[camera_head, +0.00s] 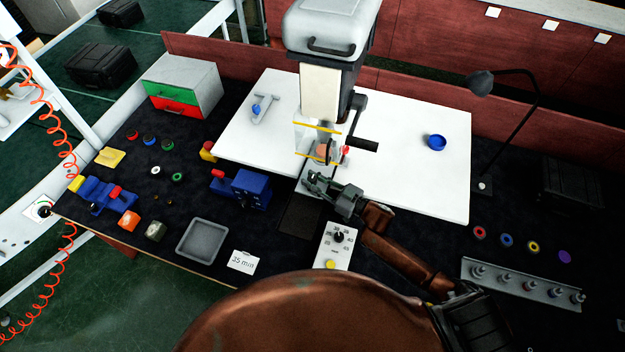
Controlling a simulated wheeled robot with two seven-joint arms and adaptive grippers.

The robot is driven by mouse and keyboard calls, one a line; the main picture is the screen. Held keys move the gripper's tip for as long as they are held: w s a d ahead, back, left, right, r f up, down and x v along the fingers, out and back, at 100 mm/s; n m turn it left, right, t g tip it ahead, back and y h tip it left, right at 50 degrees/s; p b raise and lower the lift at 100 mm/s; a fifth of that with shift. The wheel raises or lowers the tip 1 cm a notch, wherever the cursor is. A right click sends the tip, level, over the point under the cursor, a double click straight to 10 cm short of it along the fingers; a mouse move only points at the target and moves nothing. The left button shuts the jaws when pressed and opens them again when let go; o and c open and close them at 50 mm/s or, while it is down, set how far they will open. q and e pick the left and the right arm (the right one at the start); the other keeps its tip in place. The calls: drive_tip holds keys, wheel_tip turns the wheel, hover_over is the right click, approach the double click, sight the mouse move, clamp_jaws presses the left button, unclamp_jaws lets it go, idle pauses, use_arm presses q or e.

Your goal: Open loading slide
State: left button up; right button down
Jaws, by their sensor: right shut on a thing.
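The press-like machine (324,92) stands upright at the back middle of the table, with a grey lid on top and a black crank at its right side. Its lower part (309,133) has clear walls with yellow edges, and a small red knob (345,150) shows at its right. The loading slide (313,187) appears to be the light piece low at the machine's front. My right gripper (320,182) reaches in from the lower right and is shut at this piece; its fingertips are small and partly hide the contact. My left gripper is not in view.
A control box with a dial (336,245) stands just in front of my right gripper. A blue vise (243,187) and grey tray (202,240) lie to the left. A lamp (480,83) stands behind.

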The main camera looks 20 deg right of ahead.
drive_tip(key=s+a+p, duration=0.3)
drive_tip(key=s+a, duration=0.3)
drive_tip(key=s, duration=0.3)
drive_tip(key=s+a+p, duration=0.4)
drive_tip(key=s+a, duration=0.2)
drive_tip(key=s, duration=0.3)
drive_tip(key=shift+w, duration=0.1)
drive_tip(key=c, duration=1.7)
unclamp_jaws()
drive_tip(key=shift+o, duration=0.4)
drive_tip(key=v, duration=1.2)
